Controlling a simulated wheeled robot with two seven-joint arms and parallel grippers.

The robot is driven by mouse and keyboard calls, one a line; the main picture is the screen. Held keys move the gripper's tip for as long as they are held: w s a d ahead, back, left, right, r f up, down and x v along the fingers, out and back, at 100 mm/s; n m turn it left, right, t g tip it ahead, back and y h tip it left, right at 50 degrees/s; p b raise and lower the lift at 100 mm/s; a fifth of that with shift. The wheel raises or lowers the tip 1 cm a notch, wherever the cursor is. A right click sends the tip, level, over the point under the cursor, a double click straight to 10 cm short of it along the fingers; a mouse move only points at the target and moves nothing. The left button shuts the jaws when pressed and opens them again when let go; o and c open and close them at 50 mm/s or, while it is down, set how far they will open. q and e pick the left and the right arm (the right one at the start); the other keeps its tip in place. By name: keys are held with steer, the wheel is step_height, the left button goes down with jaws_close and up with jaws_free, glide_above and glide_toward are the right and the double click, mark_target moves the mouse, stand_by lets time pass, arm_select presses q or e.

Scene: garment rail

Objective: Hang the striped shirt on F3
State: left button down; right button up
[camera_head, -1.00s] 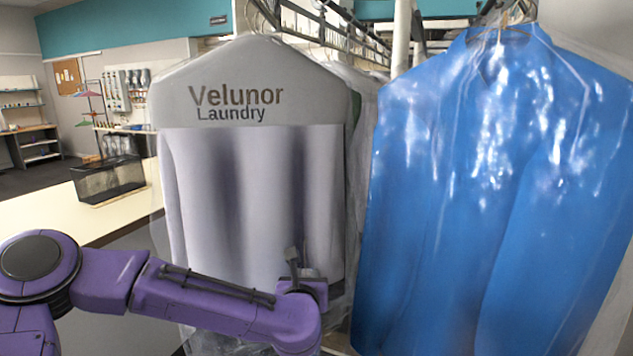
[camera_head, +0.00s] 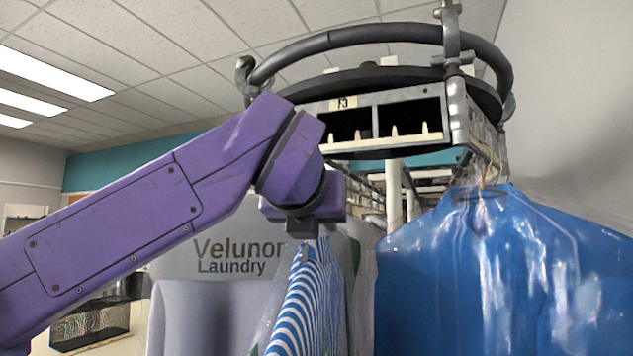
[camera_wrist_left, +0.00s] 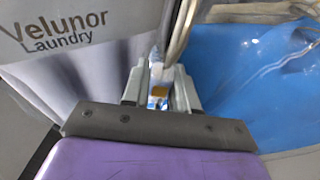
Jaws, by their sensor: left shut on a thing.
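The blue-and-white striped shirt (camera_head: 306,305) hangs below my left gripper (camera_head: 303,232), partly under clear plastic. It is in front of the grey Velunor Laundry garment cover. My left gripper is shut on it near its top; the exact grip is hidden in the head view. In the left wrist view, my left gripper (camera_wrist_left: 160,92) has its fingers close together around something small with white, blue and orange parts. The slot labelled F3 (camera_head: 343,103) is on the rail's front panel, above and right of my gripper, with small pale pegs along its lower edge. My right gripper is not in view.
A blue shirt in plastic (camera_head: 500,270) hangs close on the right, below the rail. The grey cover (camera_head: 225,265) hangs behind my left arm. A dark curved tube (camera_head: 370,35) arches over the slots. A wall stands at the far right.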

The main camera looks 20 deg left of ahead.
arm_select(q)
steer(key=s+d+r+m+h, duration=0.2)
steer(key=s+r+h, duration=0.1)
steer(key=s+r, duration=0.3)
steer(key=shift+r+p+x, duration=0.25)
steer(key=shift+p+x, duration=0.05)
steer(key=shift+x, duration=0.8)
steer(key=shift+r+p+x, duration=0.25)
steer(key=shift+x, duration=0.9)
steer(key=shift+w+a+r, duration=0.1)
steer(key=shift+w+a, duration=0.05)
steer(key=w+p, duration=0.1)
steer(key=w, duration=0.1)
steer(key=w+p, duration=0.1)
steer(key=w, duration=0.1)
steer(key=shift+r+p, duration=0.35)
steer(key=shift+r, duration=0.05)
steer(key=w+p, duration=0.2)
steer(key=w, duration=0.2)
steer(key=shift+w+p, duration=0.4)
